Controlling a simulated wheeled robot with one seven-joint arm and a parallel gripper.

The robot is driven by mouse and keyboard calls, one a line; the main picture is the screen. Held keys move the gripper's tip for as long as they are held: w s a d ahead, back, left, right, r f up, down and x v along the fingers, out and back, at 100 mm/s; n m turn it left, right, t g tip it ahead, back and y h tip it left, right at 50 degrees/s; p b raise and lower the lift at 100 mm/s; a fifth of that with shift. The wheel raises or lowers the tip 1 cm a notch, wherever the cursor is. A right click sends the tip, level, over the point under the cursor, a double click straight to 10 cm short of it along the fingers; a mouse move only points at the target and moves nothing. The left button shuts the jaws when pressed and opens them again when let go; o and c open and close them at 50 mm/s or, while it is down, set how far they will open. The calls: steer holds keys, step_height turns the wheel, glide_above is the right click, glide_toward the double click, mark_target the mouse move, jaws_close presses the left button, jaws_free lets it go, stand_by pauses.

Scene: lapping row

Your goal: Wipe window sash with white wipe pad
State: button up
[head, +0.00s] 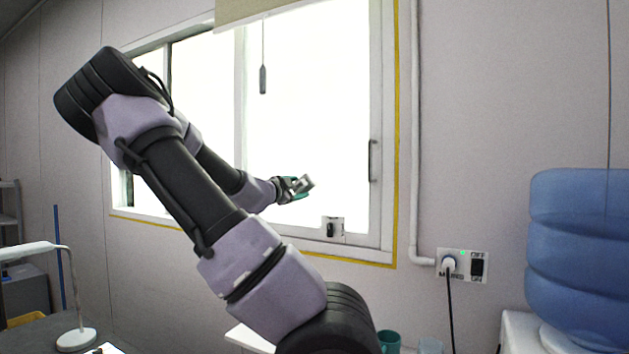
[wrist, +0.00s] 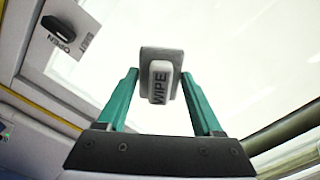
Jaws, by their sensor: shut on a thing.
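The window sash (head: 335,110) is a bright pane in a white frame, with a dark upright handle (head: 374,160) on its right stile. Its glass (wrist: 235,60) fills much of the wrist view. My gripper (head: 297,188) is in front of the lower part of the pane. In the wrist view, its teal fingers (wrist: 160,76) are shut on the wipe pad (wrist: 159,84), a pale block marked WIPE with a grey part behind it. The pad also shows as a small grey-white block in the head view (head: 305,183). I cannot tell whether it touches the glass.
A dark latch (wrist: 58,29) on a plate marked OPEN is at the wrist view's upper left. A cord pull (head: 263,80) hangs before the window. A socket with a plug (head: 449,265), a blue water bottle (head: 585,255) and a teal mug (head: 389,341) are to the right; a lamp (head: 75,338) is lower left.

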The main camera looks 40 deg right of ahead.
mark_target(321, 188)
steer(key=shift+w+a+f, duration=0.1)
steer(key=shift+w+f, duration=0.55)
steer(key=shift+w, duration=0.15)
steer(key=shift+x, duration=2.8)
steer(key=shift+x, duration=1.1)
steer(key=shift+s+d, duration=0.25)
steer(key=shift+s, duration=0.35)
steer(key=shift+s+d, duration=0.25)
steer(key=shift+s, duration=0.4)
steer(key=shift+s+d, duration=0.25)
steer(key=shift+s, duration=0.35)
steer(key=shift+w+a+r, duration=0.1)
steer(key=shift+w+a, duration=0.15)
steer(key=shift+w, duration=0.4)
steer(key=shift+w+a, duration=0.25)
steer(key=shift+w, duration=0.45)
steer(key=shift+w+a, duration=0.15)
steer(key=shift+w, duration=0.4)
steer(key=shift+c, duration=0.5)
steer(key=shift+a, duration=0.15)
